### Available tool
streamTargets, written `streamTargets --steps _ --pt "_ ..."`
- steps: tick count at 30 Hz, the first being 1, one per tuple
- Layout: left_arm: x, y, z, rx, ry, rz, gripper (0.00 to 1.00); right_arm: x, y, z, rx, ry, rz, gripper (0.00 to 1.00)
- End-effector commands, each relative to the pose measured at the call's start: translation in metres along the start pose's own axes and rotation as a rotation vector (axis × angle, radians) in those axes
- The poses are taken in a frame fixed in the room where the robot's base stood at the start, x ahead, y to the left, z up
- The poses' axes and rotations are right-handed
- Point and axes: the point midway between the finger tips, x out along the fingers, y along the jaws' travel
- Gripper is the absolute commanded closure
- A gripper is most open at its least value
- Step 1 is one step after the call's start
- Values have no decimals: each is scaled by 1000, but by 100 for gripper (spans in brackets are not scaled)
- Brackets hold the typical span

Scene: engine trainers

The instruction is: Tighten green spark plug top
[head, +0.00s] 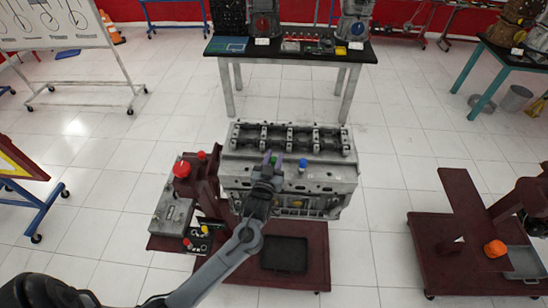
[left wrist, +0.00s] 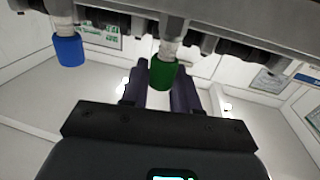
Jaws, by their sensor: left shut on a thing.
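The green spark plug top (left wrist: 162,73) is in the left wrist view, between the two purple fingers of my left gripper (left wrist: 161,88). It sits on a pale metal stem at the edge of the engine block. My left gripper (head: 271,161) is shut on it; in the head view the fingers mostly hide the green top. A blue spark plug top (head: 302,163) is just to the right in the head view, and it also shows at the left of the left wrist view (left wrist: 69,50). My right gripper is not in view.
The grey engine block (head: 335,182) stands on a dark red wheeled stand (head: 310,268). A red knob (head: 182,169) and a grey metal part (head: 172,216) are at its left. A black-topped table (head: 290,51) with parts is behind. The floor around is mostly clear.

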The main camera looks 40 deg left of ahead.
Motion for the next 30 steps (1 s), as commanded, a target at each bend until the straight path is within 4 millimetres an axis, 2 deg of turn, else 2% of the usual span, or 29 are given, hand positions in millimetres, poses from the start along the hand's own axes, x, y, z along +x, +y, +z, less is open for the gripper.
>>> streamTargets --steps 14,30 --pt "1 -3 0 7 0 445 100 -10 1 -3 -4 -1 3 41" --pt "2 -2 2 2 1 892 100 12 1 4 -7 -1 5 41"
